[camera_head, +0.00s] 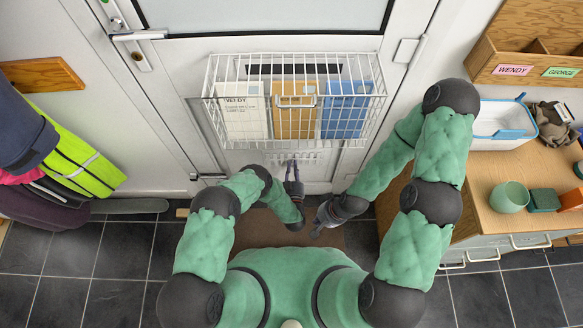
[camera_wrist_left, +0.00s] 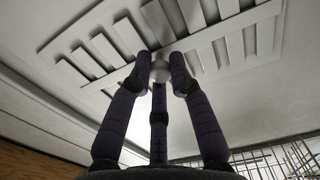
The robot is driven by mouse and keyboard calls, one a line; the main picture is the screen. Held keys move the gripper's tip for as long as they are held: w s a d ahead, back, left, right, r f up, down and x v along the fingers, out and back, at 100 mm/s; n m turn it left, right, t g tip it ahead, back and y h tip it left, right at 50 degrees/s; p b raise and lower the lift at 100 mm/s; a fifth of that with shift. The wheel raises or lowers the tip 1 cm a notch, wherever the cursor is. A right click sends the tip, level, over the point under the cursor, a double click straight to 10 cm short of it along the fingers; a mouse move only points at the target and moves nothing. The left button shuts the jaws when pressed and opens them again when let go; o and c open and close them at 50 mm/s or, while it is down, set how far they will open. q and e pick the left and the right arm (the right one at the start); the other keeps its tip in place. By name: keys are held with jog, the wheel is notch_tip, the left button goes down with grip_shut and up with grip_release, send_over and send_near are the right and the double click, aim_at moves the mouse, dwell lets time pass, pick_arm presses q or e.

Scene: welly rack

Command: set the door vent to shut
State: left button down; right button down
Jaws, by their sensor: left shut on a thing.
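The white door vent (camera_head: 272,158) is low on the door, below the wire basket. In the left wrist view the vent (camera_wrist_left: 108,48) shows raised slats with dark gaps beside them, in groups on both sides of a small pale knob (camera_wrist_left: 160,75). My left gripper (camera_head: 292,168) is up against the vent; in the left wrist view its dark fingers (camera_wrist_left: 160,66) are shut around the knob. The fingers hide part of the vent's middle. My right gripper (camera_head: 322,218) is apart from the vent, lower and to its right, over the floor mat; its finger opening is unclear.
A white wire basket (camera_head: 215,92) holding several papers and folders juts out above the vent. A wooden cabinet (camera_head: 490,222) with a green cup (camera_head: 509,197) and a white tray (camera_head: 497,120) stands at right. Coats (camera_head: 75,160) hang at left. Dark tiles (camera_head: 120,250) are clear at lower left.

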pick_arm(q)
jog(key=c, duration=1.1)
grip_release()
jog(key=shift+d+r, duration=0.15)
jog(key=shift+d, duration=0.05)
jog(key=shift+c, duration=0.2)
jog(key=s, duration=1.2)
